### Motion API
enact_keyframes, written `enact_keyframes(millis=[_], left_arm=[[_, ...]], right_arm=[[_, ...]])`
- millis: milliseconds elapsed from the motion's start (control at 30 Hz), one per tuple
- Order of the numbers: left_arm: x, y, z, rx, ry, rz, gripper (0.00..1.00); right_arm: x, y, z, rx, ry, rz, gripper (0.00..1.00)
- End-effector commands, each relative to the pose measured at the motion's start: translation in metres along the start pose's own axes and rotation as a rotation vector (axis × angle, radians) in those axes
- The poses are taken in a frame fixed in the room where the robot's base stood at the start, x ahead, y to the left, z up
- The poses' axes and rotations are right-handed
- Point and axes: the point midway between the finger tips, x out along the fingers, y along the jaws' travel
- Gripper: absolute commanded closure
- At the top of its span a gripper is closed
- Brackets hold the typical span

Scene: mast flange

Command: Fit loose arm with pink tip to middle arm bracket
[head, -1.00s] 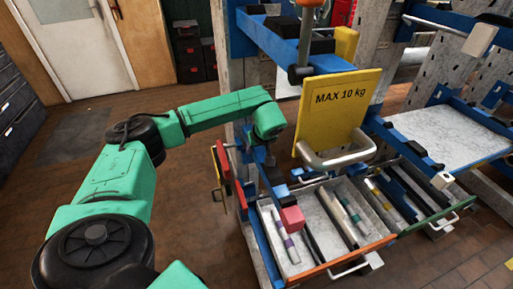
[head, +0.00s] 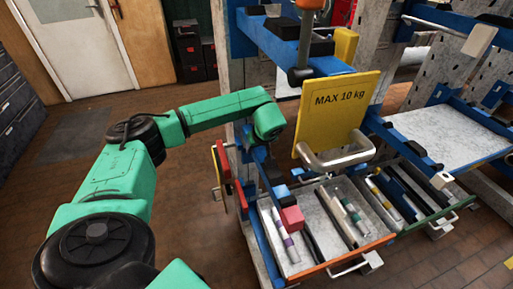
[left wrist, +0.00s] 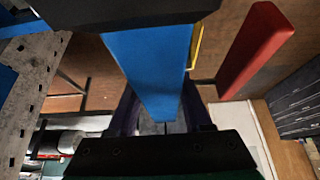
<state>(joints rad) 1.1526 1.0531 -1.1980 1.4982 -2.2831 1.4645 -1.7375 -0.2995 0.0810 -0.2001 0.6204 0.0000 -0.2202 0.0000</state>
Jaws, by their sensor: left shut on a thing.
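The loose arm is a blue bar with black blocks and a pink cube tip (head: 291,218). The tip hangs over the near-left drawer in the head view. My left gripper comes down from the green wrist (head: 268,122) beside the yellow sign; its fingers are mostly hidden there. In the left wrist view, the left gripper (left wrist: 160,120) is shut on a blue bar (left wrist: 150,65), which runs up to a black block. I take this bar for the loose arm. I cannot tell which mount is the middle bracket, or whether the bar touches it. My right gripper is not in view.
A yellow "MAX 10 kg" sign (head: 345,85) stands close right of my wrist, with a metal handle (head: 335,158) below. Open drawers (head: 330,262) hold several tools. A red bar (left wrist: 258,45) is near in the left wrist view. Floor at left is free.

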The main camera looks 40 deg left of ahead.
Motion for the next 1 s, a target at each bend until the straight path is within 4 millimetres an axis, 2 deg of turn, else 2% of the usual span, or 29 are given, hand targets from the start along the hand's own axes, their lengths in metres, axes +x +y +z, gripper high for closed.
enact_keyframes(millis=[500, 1000], left_arm=[[-0.001, 0.001, 0.000, -0.001, 0.001, 0.002, 1.00], [0.010, 0.001, 0.005, -0.001, 0.001, 0.002, 1.00]], right_arm=[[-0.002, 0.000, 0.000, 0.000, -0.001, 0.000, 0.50], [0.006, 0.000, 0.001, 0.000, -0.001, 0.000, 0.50]])
